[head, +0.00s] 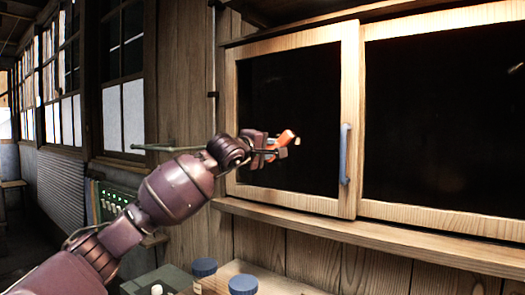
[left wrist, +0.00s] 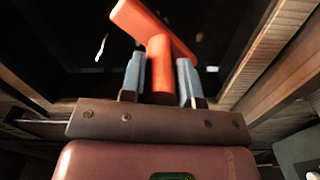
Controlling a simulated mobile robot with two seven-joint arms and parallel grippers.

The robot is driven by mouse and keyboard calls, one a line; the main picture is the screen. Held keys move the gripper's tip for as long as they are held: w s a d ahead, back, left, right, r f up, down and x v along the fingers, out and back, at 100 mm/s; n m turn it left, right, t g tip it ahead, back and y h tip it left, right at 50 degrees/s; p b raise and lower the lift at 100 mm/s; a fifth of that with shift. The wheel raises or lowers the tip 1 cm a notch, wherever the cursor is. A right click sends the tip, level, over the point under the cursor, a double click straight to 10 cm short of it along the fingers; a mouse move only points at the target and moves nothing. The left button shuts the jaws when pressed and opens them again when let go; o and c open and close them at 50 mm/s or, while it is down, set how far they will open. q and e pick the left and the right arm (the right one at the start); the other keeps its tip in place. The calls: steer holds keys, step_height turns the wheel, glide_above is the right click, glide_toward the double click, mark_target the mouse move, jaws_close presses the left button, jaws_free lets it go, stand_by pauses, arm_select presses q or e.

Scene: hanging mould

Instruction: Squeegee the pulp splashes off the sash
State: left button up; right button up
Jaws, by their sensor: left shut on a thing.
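The sash (head: 349,105) is a light wooden frame around a dark pane, with a blue upright handle (head: 345,153) on its right stile. My left gripper (head: 274,150) is in front of the pane's lower left part. It is shut on an orange squeegee (head: 287,138). In the left wrist view the squeegee's slanted head (left wrist: 150,25) shows beyond the blue fingers (left wrist: 161,80), which grip its stem. A pale streak of pulp (left wrist: 100,46) and a small pale mark (left wrist: 211,69) show against the dark pane. I cannot tell whether the squeegee touches the pane. My right gripper is not in view.
A second dark pane (head: 440,120) lies to the right of the sash. A wooden ledge (head: 400,240) runs below both. Blue-lidded jars (head: 204,267) stand low in front. A green-lit panel (head: 112,203) is behind my left arm.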

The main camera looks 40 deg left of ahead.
arm_select(q)
steer(key=shift+w+d+b, duration=0.15)
steer(key=shift+d+b, duration=0.15)
steer(key=shift+d, duration=0.85)
steer(key=shift+w+d+f+b, duration=0.15)
steer(key=shift+d+b, duration=0.3)
steer(key=shift+d, duration=1.5)
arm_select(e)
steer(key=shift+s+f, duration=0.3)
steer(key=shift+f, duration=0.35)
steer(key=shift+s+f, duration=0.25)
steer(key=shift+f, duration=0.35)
arm_select(q)
steer(key=shift+s+d+p, duration=0.15)
steer(key=shift+s+p, duration=0.1)
steer(key=shift+s, duration=1.25)
steer(key=shift+s+d+p, duration=0.15)
steer(key=shift+s+p, duration=0.05)
steer(key=shift+s, duration=1.25)
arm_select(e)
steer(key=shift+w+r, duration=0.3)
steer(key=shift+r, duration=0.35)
arm_select(q)
steer(key=shift+s+d, duration=0.15)
steer(key=shift+s, duration=1.35)
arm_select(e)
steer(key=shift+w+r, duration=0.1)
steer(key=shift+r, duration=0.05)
